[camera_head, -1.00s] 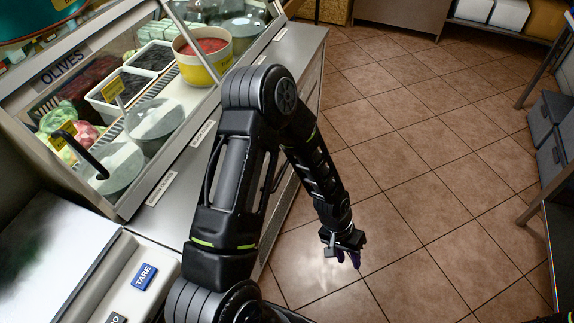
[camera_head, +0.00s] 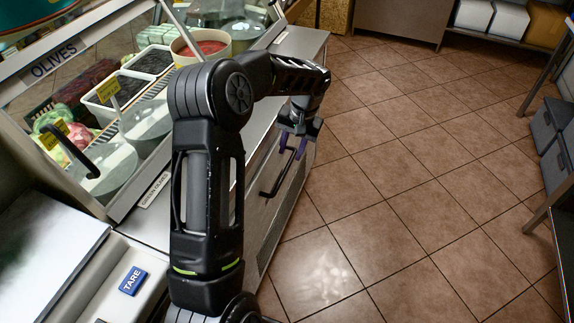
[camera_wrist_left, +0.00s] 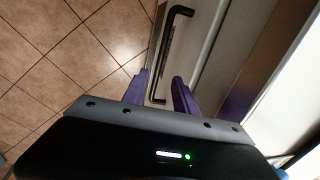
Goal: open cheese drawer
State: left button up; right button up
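The drawer front (camera_head: 262,212) is a grey panel below the counter, with a dark bar handle (camera_head: 280,178) standing out from it. The handle also shows in the left wrist view (camera_wrist_left: 168,50), running away from between the fingers. My left gripper (camera_head: 293,150) is at the upper end of the handle, with its two purple fingers apart. In the left wrist view my left gripper (camera_wrist_left: 158,85) is open, with the handle's near end between or just beyond the fingertips; contact cannot be told. The drawer looks shut. My right gripper is not in view.
The glass display case with olive tubs (camera_head: 150,60) stands on the counter above the drawer. A scale with a blue TARE button (camera_head: 132,281) is at lower left. The tiled floor (camera_head: 400,200) is clear; grey bins (camera_head: 553,135) stand at right.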

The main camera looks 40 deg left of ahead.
aim_at(286, 169)
pick_arm(q)
jog(key=f, duration=0.2)
jog(key=a+f, duration=0.1)
jog(key=f, duration=0.4)
jog(key=shift+s+a+f, duration=0.15)
jog(key=shift+s, duration=0.05)
jog(key=shift+c, duration=0.4)
grip_shut()
dwell(0.8)
